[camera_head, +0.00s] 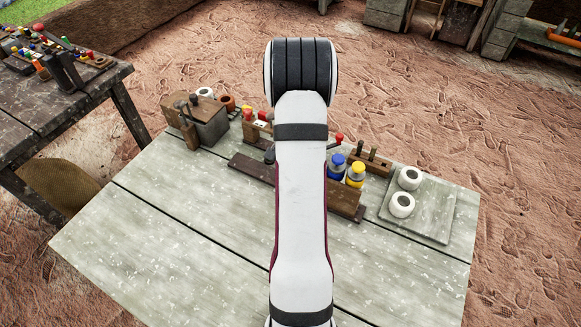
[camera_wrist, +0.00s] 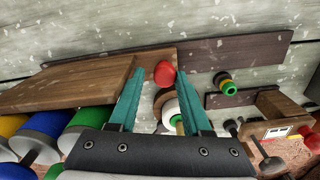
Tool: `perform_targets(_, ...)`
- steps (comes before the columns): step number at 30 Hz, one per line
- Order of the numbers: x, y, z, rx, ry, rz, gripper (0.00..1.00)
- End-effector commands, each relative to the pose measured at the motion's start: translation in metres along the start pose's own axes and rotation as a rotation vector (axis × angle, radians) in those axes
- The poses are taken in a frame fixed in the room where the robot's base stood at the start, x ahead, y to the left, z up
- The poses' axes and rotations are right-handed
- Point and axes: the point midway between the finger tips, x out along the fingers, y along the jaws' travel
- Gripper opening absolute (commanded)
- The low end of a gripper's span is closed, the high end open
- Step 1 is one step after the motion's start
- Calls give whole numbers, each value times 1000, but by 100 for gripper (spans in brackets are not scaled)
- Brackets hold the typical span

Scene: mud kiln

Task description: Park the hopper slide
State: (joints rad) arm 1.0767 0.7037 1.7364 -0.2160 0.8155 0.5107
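In the wrist view, my gripper (camera_wrist: 159,73) is open, with two teal fingers spread apart. A round red knob (camera_wrist: 165,73) shows between the fingertips, nearer the right one; contact cannot be told. The knob sits by the right end of a brown wooden block (camera_wrist: 75,80), probably the hopper slide. The block lies along a long dark wooden rail (camera_wrist: 235,52). In the head view, the block (camera_head: 345,198) and rail (camera_head: 250,168) emerge from either side of my arm, which hides the knob and my gripper.
Blue-lidded (camera_head: 337,163) and yellow-lidded (camera_head: 355,174) jars stand close to the block. Two white pots (camera_head: 402,204) sit on a grey tray (camera_head: 432,222) at right. A wooden box with levers (camera_head: 207,120) stands at the back left. The table front (camera_head: 185,265) is clear.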

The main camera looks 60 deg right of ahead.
Motion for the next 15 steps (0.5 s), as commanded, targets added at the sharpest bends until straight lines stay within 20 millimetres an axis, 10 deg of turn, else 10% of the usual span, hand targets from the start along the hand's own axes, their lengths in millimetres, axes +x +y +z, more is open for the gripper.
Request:
perform_targets(8, -8, -1, 0, -1, 0, 0, 47)
perform_targets(15, -58, -1, 0, -1, 2, -3, 47)
